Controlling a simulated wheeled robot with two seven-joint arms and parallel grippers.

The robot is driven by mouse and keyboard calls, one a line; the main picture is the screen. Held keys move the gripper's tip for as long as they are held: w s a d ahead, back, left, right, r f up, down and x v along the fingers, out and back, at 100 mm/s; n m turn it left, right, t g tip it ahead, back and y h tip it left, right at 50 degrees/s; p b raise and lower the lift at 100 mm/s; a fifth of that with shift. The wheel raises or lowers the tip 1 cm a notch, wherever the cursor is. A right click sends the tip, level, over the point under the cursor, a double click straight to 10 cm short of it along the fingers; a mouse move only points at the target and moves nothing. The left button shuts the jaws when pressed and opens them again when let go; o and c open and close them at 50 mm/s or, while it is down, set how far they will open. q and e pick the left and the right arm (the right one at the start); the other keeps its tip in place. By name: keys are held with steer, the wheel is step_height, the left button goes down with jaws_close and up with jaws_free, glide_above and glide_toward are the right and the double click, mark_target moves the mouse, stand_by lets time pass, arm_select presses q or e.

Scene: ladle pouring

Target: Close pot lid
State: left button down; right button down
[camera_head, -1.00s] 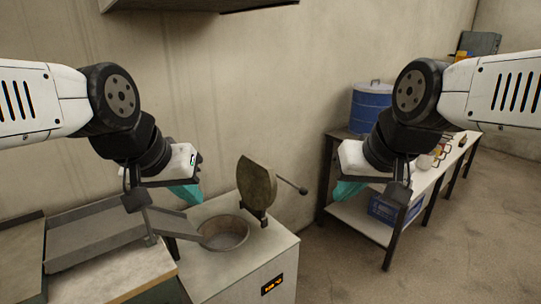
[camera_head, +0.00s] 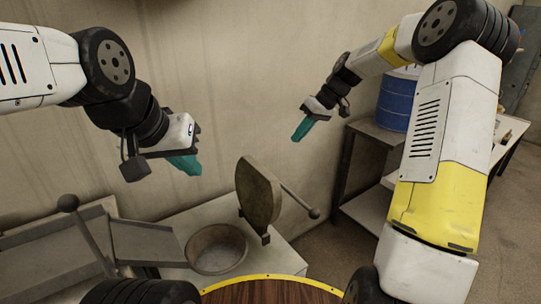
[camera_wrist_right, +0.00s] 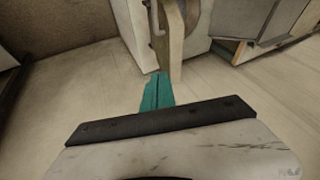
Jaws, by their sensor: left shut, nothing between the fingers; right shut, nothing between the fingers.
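The pot (camera_head: 216,249) is a round metal bowl set in the top of a pale counter, and it is open. Its lid (camera_head: 258,192) is a thick round plate standing upright at the pot's right rim. A rod with a ball-ended handle (camera_head: 314,213) sticks out from the lid to the right. My left gripper (camera_head: 186,165) is shut and empty, above and left of the pot. My right gripper (camera_head: 301,130) is shut and empty, above and right of the lid, apart from it. Its teal fingers show pressed together in the right wrist view (camera_wrist_right: 157,92).
A metal tray with a chute (camera_head: 145,243) lies left of the pot, with a ball-topped lever (camera_head: 68,203) beside it. A blue drum (camera_head: 396,102) stands on a shelf table at the right. The wall is close behind the counter.

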steer(key=w+f+y, duration=0.2)
steer(key=w+f, duration=0.2)
steer(key=s+a+f, duration=0.1)
steer(key=a+f, duration=0.6)
steer(key=a, duration=0.1)
steer(key=shift+s+a+f+n, duration=0.2)
steer(key=shift+s+a+n, duration=0.1)
steer(key=shift+a, duration=0.1)
steer(key=shift+a, duration=0.1)
